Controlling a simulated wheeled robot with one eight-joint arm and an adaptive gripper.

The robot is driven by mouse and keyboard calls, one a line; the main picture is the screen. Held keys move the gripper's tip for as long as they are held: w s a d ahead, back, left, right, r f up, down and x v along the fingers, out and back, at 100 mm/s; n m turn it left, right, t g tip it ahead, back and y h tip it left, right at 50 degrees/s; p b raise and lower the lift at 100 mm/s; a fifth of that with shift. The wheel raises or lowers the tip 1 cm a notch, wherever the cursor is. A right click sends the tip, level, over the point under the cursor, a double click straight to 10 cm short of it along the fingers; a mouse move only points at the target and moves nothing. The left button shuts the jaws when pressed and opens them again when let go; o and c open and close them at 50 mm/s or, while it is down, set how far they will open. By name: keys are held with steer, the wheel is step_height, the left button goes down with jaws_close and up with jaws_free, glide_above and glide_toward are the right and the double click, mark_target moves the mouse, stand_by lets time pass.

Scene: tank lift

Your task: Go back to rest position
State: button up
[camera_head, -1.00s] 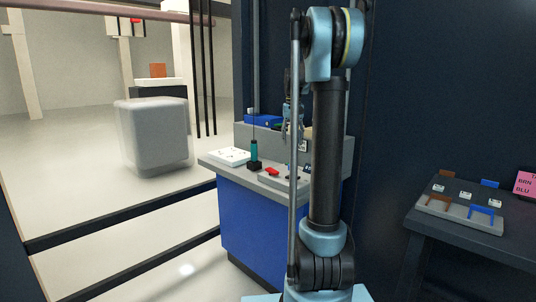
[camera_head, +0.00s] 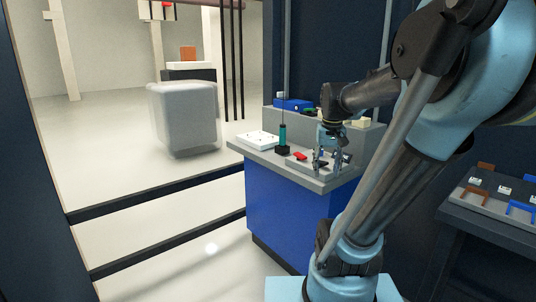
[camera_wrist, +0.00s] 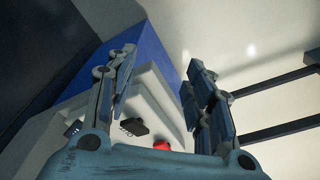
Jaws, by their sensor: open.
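My gripper (camera_head: 327,163) hangs fingers-down over the front right part of the blue workbench (camera_head: 290,210) in the head view. In the wrist view my gripper (camera_wrist: 162,62) has its two fingers spread wide with nothing between them. Beyond the fingers are the bench's pale top and blue side, and bright floor. My arm is bent forward and fills the right of the head view. Whether the fingertips touch the bench top cannot be told.
On the bench are a white panel (camera_head: 258,140), a teal cylinder on a black base (camera_head: 282,137) and a red piece (camera_head: 300,155). The red piece also shows in the wrist view (camera_wrist: 161,145). A dark side table (camera_head: 480,225) stands at right. Dark rails cross the floor at left.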

steer(key=s+a+f, duration=0.1)
steer(key=s+f, duration=1.1)
steer(key=shift+s+f+t, duration=0.25)
steer(key=shift+f+t, duration=0.1)
steer(key=shift+t, duration=0.05)
steer(key=shift+w+f, duration=0.2)
steer(key=shift+w, duration=0.2)
